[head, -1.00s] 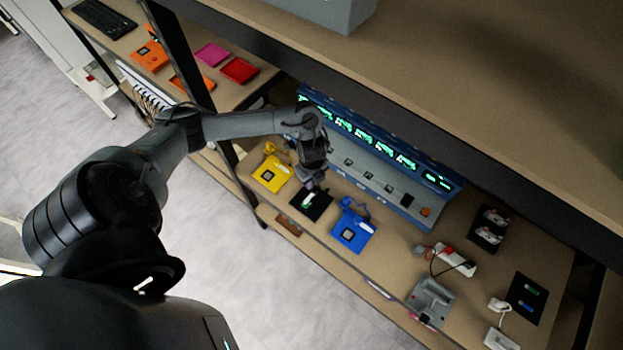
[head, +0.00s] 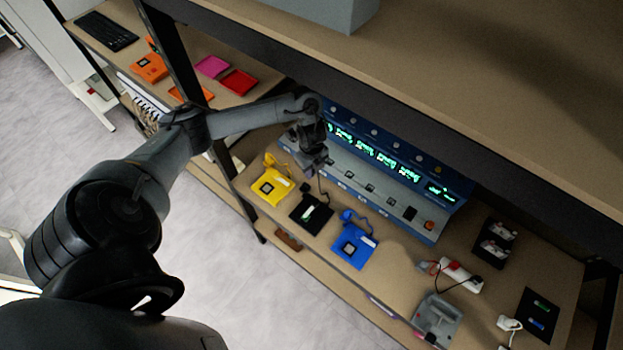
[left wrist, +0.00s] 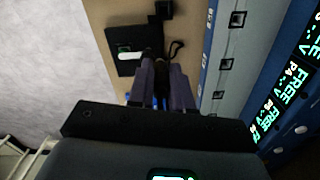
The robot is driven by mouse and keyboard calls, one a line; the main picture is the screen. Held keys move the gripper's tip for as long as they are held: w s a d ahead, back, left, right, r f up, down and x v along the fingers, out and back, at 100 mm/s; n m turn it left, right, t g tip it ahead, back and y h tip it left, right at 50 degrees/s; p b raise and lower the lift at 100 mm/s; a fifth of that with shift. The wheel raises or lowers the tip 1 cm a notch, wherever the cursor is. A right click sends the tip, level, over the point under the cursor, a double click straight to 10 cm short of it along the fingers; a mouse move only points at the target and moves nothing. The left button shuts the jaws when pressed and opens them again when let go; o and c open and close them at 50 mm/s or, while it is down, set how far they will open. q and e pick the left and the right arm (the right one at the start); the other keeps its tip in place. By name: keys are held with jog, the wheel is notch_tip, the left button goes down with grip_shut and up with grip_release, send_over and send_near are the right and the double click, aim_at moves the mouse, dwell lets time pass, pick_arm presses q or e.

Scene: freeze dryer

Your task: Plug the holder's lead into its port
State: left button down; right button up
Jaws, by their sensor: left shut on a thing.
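The black holder (head: 311,216) lies on the shelf between a yellow holder (head: 270,190) and a blue holder (head: 353,248). It carries a light label and also shows in the left wrist view (left wrist: 123,69). Its dark lead (head: 325,191) runs up to my left gripper (head: 320,170), which is shut on the lead's end above the shelf, close to the panel. The fingers (left wrist: 162,98) hide most of the plug in the left wrist view. The blue-grey panel (head: 345,171) has a row of square ports, including one port (left wrist: 226,64) right of the fingers. My right gripper is out of view.
An upper shelf (head: 430,70) overhangs the panel. A white power strip (head: 461,276), grey device (head: 438,318) and black rack (head: 494,241) stand to the right. Orange and red trays (head: 239,82) sit on the left shelf, past a dark upright post.

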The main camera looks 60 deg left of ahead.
pick_arm(q)
jog(key=shift+w+a, duration=0.15)
jog(key=shift+a, duration=0.15)
jog(key=w+a+b, duration=0.3)
jog(key=w+a, duration=0.1)
jog(key=a, duration=0.3)
jog(key=shift+w+a, duration=0.3)
dwell(0.5)
jog(key=w+a+b, duration=0.4)
jog(key=a+b, duration=0.3)
jog(key=shift+w+a, duration=0.25)
dwell(0.4)
